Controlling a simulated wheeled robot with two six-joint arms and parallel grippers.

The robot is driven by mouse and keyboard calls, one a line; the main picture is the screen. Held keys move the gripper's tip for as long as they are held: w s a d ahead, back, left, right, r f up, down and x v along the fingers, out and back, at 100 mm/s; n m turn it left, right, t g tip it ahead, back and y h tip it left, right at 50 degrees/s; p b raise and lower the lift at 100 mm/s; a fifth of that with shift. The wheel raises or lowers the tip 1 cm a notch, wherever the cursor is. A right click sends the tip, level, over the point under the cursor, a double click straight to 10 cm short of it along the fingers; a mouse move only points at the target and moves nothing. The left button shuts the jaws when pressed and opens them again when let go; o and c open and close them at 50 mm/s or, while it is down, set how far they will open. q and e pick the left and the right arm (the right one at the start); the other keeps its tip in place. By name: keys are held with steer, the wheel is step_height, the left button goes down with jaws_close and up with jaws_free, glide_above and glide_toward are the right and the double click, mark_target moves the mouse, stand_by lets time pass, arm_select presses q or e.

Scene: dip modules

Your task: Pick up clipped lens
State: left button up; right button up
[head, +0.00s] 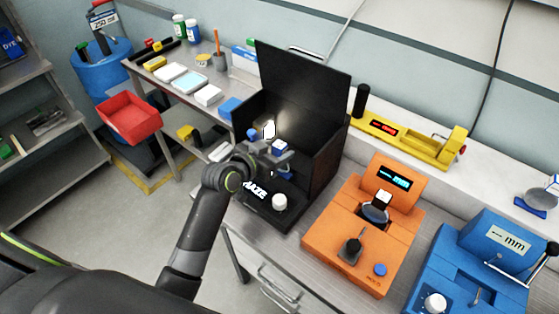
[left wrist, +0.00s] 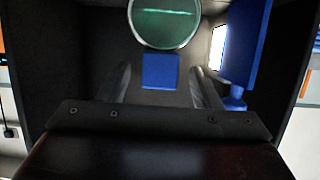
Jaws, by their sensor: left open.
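The clipped lens shows in the left wrist view as a round greenish glass (left wrist: 165,22) with a bright line across it, cut off by the top edge. Its square blue clip (left wrist: 160,71) sits just below the glass. My left gripper (left wrist: 160,78) is open, with one finger on each side of the clip and visible gaps between. In the head view my left gripper (head: 272,150) is inside the black open box (head: 303,90), by a small blue block (head: 280,147). The lens glass is hard to make out there. My right gripper is not in view.
Dark walls enclose the gripper at the back and sides. A blue upright part (left wrist: 247,45) stands close on the right in the wrist view. A white knob (head: 279,201) is on the box's front base. An orange device (head: 365,225) and a blue device (head: 480,270) stand to the right.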

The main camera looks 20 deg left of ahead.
arm_select(q)
steer(key=shift+p+x, duration=0.4)
steer(key=shift+x, duration=1.55)
steer(key=shift+c, duration=0.2)
jaws_close()
